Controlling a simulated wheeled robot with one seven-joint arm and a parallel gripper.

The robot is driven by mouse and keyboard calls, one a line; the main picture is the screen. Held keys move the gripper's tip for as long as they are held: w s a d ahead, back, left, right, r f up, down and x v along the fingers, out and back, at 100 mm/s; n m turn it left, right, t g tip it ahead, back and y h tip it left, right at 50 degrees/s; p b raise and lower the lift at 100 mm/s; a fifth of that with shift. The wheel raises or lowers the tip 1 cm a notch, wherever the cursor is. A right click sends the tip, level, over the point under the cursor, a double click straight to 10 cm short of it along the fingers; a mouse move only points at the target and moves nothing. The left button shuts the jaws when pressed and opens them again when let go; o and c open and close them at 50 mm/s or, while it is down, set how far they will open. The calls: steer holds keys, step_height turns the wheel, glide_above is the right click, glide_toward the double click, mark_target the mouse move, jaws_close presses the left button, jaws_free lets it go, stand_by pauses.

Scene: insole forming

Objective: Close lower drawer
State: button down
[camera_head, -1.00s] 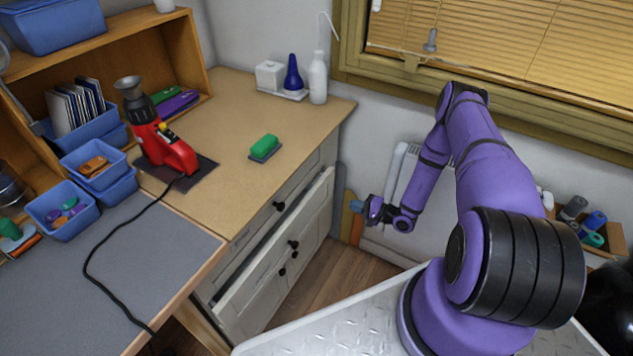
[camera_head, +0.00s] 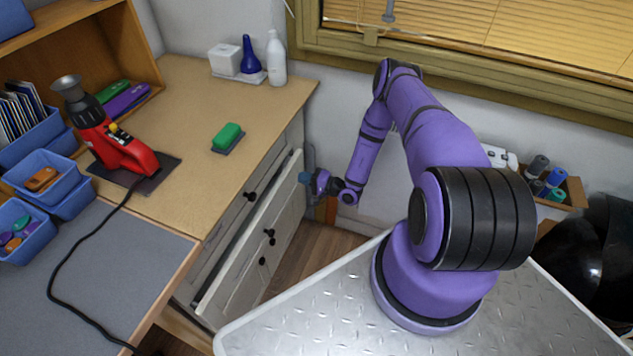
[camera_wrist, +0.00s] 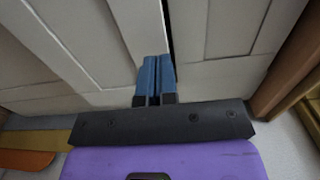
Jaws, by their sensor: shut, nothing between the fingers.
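The white cabinet under the wooden worktop has an upper drawer front (camera_head: 232,217) and, below it, the lower drawer (camera_head: 232,268). The lower drawer's front stands out from the cabinet, with a dark gap along its top edge. Dark round knobs (camera_head: 269,236) show near its middle. My gripper (camera_head: 306,178) is at the far right end of that front; I cannot tell whether it touches. In the wrist view my gripper's blue fingers (camera_wrist: 155,75) are together and empty, pointing at white panelled fronts (camera_wrist: 85,45) with a narrow dark gap beside the tips.
The worktop (camera_head: 190,110) carries a red tool (camera_head: 120,150) on a dark mat, a green sponge (camera_head: 227,135) and bottles (camera_head: 276,60). A grey-topped bench (camera_head: 110,250) stands at the left. Wooden floor (camera_head: 315,245) shows between the cabinet and my metal base. A window wall is behind my arm.

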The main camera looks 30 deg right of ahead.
mark_target(288, 172)
steer(key=shift+x, duration=2)
steer(key=x, duration=0.4)
steer(key=shift+w+a, duration=0.2)
steer(key=shift+w+r, duration=0.1)
steer(key=shift+r, duration=0.1)
